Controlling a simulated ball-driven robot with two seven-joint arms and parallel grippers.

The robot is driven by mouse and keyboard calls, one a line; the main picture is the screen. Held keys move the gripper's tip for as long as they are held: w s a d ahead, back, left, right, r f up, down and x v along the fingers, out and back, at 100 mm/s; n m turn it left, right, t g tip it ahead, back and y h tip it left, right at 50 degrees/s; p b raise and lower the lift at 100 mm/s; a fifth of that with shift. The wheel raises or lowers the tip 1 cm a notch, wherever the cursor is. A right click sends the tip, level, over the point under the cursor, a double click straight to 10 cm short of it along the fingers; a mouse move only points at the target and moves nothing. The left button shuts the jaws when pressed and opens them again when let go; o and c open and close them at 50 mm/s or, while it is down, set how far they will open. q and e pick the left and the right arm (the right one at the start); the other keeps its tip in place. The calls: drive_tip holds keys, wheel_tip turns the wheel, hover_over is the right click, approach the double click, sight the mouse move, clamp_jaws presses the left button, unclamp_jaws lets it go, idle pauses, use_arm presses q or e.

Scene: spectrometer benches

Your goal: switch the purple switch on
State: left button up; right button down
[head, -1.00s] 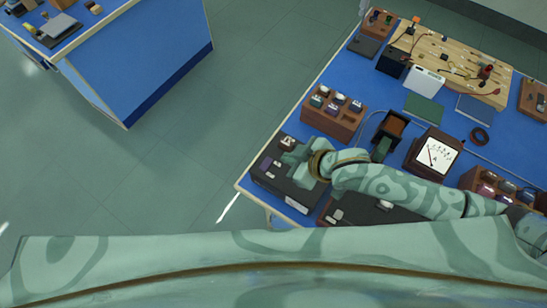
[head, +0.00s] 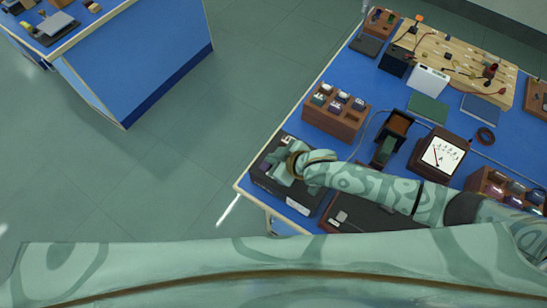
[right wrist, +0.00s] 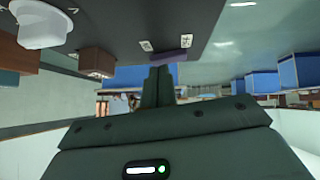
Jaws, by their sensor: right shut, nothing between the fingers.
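The purple switch (right wrist: 172,56) shows in the right wrist view as a purple bar on the dark face of a black box (right wrist: 110,22), with small white labels near it. My right gripper (right wrist: 158,72) is shut and empty, its fingertips at the purple switch in that view. I cannot tell whether they touch it. In the head view the right gripper (head: 275,169) is over the black box (head: 302,205) at the table's near left corner, and it largely hides the switch. Whether the switch is on or off cannot be made out. My left gripper is not in view.
The blue table (head: 345,88) carries a brown block with several bottles (head: 334,122), a dial meter (head: 440,152), a brown open holder (head: 396,128) and a second dark box (head: 360,214) close to my arm. Open floor lies left of the table.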

drive_tip(key=shift+d+f, duration=0.1)
drive_tip(key=shift+f, duration=0.1)
idle(0.3)
drive_tip(key=shift+s+a+r+p, duration=0.15)
drive_tip(key=shift+s+a+p, duration=0.25)
drive_tip(key=shift+p, duration=0.2)
drive_tip(key=shift+s+a, duration=0.15)
drive_tip(key=shift+s, duration=0.1)
